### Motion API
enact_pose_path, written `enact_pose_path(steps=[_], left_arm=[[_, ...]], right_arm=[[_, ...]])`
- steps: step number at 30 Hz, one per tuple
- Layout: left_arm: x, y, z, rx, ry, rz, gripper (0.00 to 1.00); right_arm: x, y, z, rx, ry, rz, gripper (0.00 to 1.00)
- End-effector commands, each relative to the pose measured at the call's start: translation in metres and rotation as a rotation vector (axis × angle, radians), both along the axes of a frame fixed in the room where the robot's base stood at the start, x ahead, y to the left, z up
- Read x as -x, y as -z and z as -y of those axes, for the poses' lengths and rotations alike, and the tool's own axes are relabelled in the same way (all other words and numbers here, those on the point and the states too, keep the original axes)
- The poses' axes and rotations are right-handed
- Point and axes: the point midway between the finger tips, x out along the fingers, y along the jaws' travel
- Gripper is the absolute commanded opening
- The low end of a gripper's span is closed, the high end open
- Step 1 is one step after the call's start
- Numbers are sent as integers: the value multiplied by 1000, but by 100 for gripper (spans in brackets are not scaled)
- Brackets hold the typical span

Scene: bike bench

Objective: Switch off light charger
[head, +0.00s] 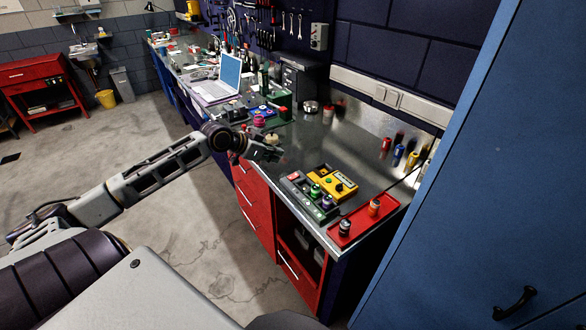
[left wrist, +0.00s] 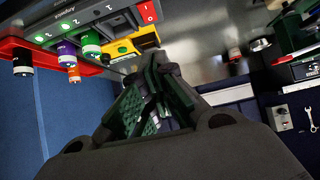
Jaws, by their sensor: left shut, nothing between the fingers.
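A dark grey charger (head: 300,190) with numbered slots lies on the bench near its right end. A green light (head: 316,190) and a purple light (head: 327,202) stand at it. In the left wrist view the charger (left wrist: 105,12) shows at the top left, and a red switch (left wrist: 148,11) marked 1 and 0 is at its end. The switch position is unclear. My left gripper (head: 277,154) is shut and empty, above the bench front edge, beyond the charger and apart from it. Its dark fingers also show in the left wrist view (left wrist: 150,98). My right gripper is out of view.
A yellow device (head: 345,182) lies beside the charger. A red tray (head: 358,228) with a dark and an orange-topped cylinder is at the near end. Several small cylinders stand by the wall. A laptop (head: 222,82) and tools are farther back. A blue cabinet (head: 460,180) stands right.

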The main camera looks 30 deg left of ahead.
Motion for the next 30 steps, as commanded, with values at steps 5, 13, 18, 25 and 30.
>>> enact_pose_path(steps=[5, 13, 18, 25, 30], left_arm=[[-7, 5, 3, 0, 0, 1, 0], [-17, 13, 6, 1, -1, 1, 0], [-23, 18, 9, 1, -1, 2, 0], [-31, 25, 13, -1, 0, 1, 0], [-38, 31, 15, 0, -2, 2, 0]], right_arm=[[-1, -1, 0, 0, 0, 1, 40], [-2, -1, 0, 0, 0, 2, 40], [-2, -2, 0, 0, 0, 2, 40], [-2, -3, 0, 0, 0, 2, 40], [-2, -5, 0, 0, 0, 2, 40]])
